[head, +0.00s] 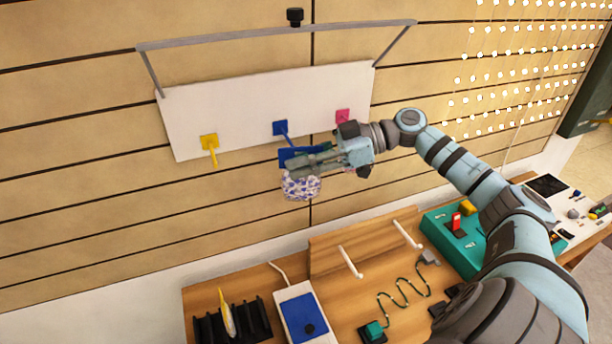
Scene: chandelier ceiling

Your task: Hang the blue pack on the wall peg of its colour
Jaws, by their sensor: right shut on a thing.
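A white board (240,110) on the wood-slat wall carries a yellow peg (209,143) at left, a blue peg (281,129) in the middle and a pink peg (342,116) at right. My right gripper (298,164) comes from the right and is shut on the blue pack (301,186). The pack has a blue top and a white-and-blue patterned lower part. It hangs from the fingers just below the blue peg. The fingers hide part of the pack's top. I cannot tell whether the peg passes through it. My left gripper is out of view.
A grey rail (280,33) juts out above the board. Below, a wooden bench holds a black rack (232,322), a blue-topped device (303,312), a stand with two white pegs (350,262) and a teal box (455,240). Wall left of the board is clear.

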